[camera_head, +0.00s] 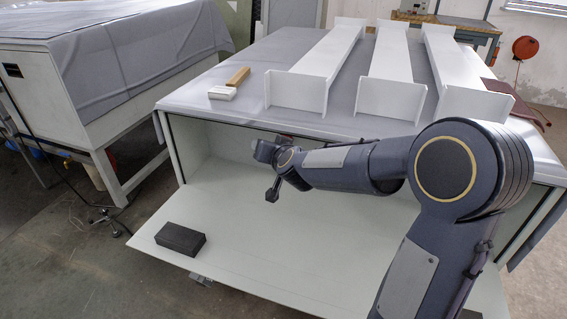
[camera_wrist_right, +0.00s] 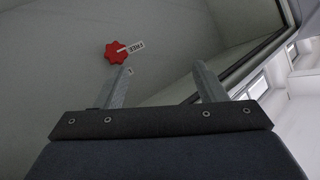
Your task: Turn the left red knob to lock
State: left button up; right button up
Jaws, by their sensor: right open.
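A red star-shaped knob (camera_wrist_right: 117,53) shows in the right wrist view on a grey-green panel, with a white pointer mark on it. A label reading FREE (camera_wrist_right: 136,47) is beside it, and another small label is partly hidden by my left-hand fingertip in that view. My right gripper (camera_wrist_right: 160,72) is open and empty; the knob lies beyond the left finger, apart from the gap between the fingers. In the head view my right arm reaches into the open front of the white machine, with the gripper (camera_head: 271,192) near its inside. The knob is not visible there. My left gripper is out of view.
The machine's lowered front panel (camera_head: 250,262) carries a black block (camera_head: 180,239) at its left. White channel-shaped plates (camera_head: 315,65) lie on the machine top (camera_head: 230,119). The opening's dark-edged frame (camera_wrist_right: 255,60) is close to the gripper's right finger.

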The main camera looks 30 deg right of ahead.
jog(key=w+d+f+m+h+b, duration=0.1)
jog(key=w+d+f+h, duration=0.1)
jog(key=w+d+h, duration=0.1)
jog(key=w+d+f+m+g+h+b, duration=0.1)
jog(key=w+d+f+h, duration=0.2)
jog(key=w+d+h, duration=0.1)
jog(key=w+d+f+h+b, duration=0.1)
jog(key=w+d+f+h, duration=0.2)
jog(key=w+d+h, duration=0.1)
jog(key=shift+w+m+g, duration=0.25)
jog(key=shift+m+g, duration=0.15)
jog(key=shift+w+d+r, duration=0.15)
jog(key=shift+w+d, duration=0.25)
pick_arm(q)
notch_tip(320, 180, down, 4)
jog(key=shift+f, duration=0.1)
pick_arm(e)
jog(key=c, duration=1)
